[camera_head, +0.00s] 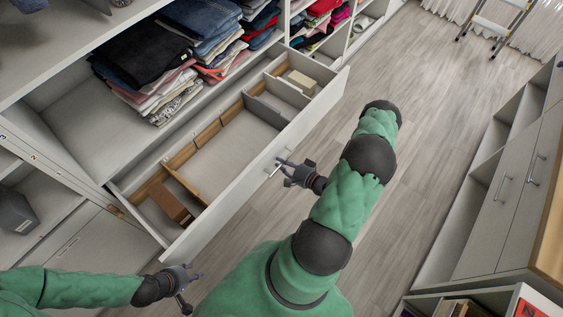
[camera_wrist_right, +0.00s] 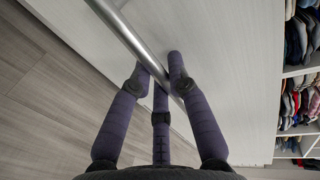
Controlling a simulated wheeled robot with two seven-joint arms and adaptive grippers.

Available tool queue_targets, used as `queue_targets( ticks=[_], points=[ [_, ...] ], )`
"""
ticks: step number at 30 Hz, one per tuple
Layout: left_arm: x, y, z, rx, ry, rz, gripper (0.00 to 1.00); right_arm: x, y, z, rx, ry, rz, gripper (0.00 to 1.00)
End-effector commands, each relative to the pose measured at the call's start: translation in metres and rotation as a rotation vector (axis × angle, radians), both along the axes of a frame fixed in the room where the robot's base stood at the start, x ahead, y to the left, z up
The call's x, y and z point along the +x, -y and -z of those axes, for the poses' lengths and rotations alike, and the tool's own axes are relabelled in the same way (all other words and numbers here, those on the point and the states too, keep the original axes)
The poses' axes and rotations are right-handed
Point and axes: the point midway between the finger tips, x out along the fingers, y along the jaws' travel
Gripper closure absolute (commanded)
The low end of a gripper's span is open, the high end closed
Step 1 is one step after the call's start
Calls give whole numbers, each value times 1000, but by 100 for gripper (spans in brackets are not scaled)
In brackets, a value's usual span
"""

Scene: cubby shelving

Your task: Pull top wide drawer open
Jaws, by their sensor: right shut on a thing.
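The wide drawer (camera_head: 232,195) is pulled out from the shelving in the head view. Its inside shows, with wooden dividers and a few boxes. Its bar handle (camera_head: 272,171) is on the front panel. My right gripper (camera_head: 285,166) is at this handle. In the right wrist view the fingers of my right gripper (camera_wrist_right: 160,75) are closed around the metal bar handle (camera_wrist_right: 125,32), close to the white drawer front (camera_wrist_right: 220,70). My left gripper (camera_head: 190,283) is low in the head view, apart from the drawer's near corner. Its fingers look spread and empty.
Folded clothes (camera_head: 145,55) lie in the compartment above the drawer. A cabinet (camera_head: 500,180) with handles stands across the aisle at right. The wooden floor (camera_head: 415,100) between is clear. A ladder (camera_head: 495,20) stands at the far end.

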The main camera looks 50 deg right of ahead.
Motion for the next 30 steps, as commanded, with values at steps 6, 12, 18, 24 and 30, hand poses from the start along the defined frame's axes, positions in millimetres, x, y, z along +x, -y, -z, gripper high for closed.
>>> queue_targets(
  ticks=[6, 12, 18, 24, 30],
  points=[
    [0, 0, 0, 0, 0, 0, 60, -1, 0, 1, 0, -1, 1, 100],
    [0, 0, 0, 0, 0, 0, 60, -1, 0, 1, 0, -2, 1, 100],
    [0, 0, 0, 0, 0, 0, 60, -1, 0, 0, 0, -1, 1, 57],
    [0, 0, 0, 0, 0, 0, 60, -1, 0, 0, 0, 0, 0, 57],
    [0, 0, 0, 0, 0, 0, 60, -13, 2, -2, 0, -1, 3, 57]
  ],
)
